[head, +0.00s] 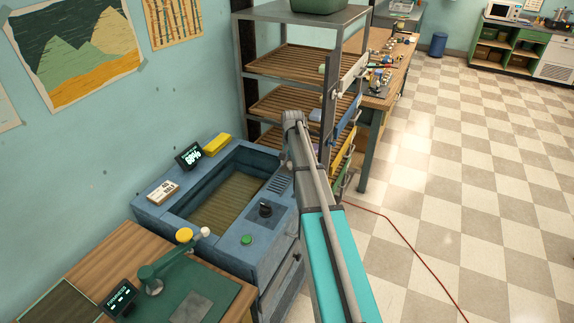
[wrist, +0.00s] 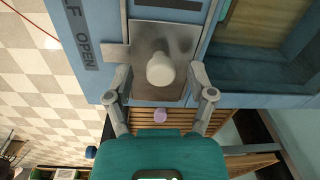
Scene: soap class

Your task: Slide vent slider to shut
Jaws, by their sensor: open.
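The vent slider shows in the wrist view as a pale round knob (wrist: 160,70) on a grey metal plate (wrist: 147,90). The plate is set in the blue cabinet (wrist: 90,18), beside printed lettering that includes "OPEN". My gripper (wrist: 160,96) is open, with one finger on each side of the plate, below the knob in the picture. I see no finger touching the knob. In the head view the blue cabinet (head: 225,262) with its slatted basin stands left of my arm. My fingers and the slider cannot be made out there.
A metal rack with slatted shelves (head: 285,65) stands just behind the cabinet, close to my arm. A black dial (head: 265,209) and a green button (head: 246,240) are on the cabinet top. A wooden workbench (head: 110,262) adjoins at left. Checkered floor at right is mostly clear, with a red cable (head: 412,250).

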